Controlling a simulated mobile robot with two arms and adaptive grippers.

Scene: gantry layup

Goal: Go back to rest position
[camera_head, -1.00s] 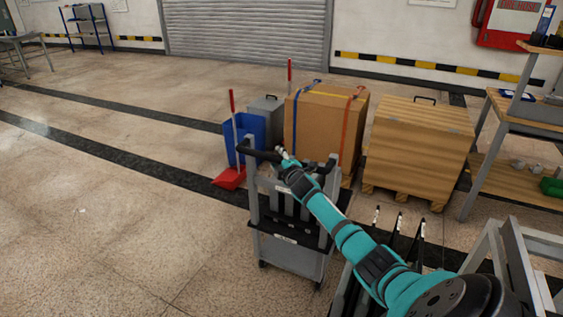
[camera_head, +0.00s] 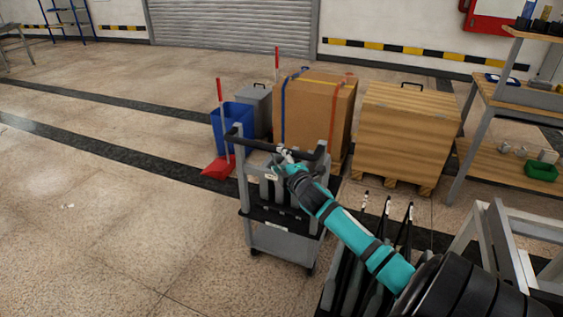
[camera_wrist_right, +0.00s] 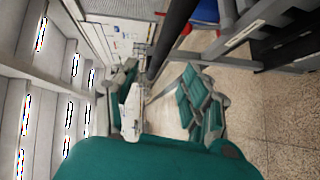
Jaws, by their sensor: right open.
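My right gripper (camera_head: 283,160) is at the upper part of a grey cart (camera_head: 285,238), close to its black handle bar (camera_head: 248,143), in the head view. The dark handle bar (camera_wrist_right: 176,32) runs close to the fingertips there. I cannot tell whether the gripper touches it. Nothing shows held in the fingers. My left gripper is not in view.
Behind the cart stand a blue bin (camera_head: 232,128), a red dustpan (camera_head: 217,168), a strapped cardboard box (camera_head: 310,112) and a wooden crate (camera_head: 408,130). A rack with dark upright panels (camera_head: 372,255) stands right of the cart. The floor at left is clear.

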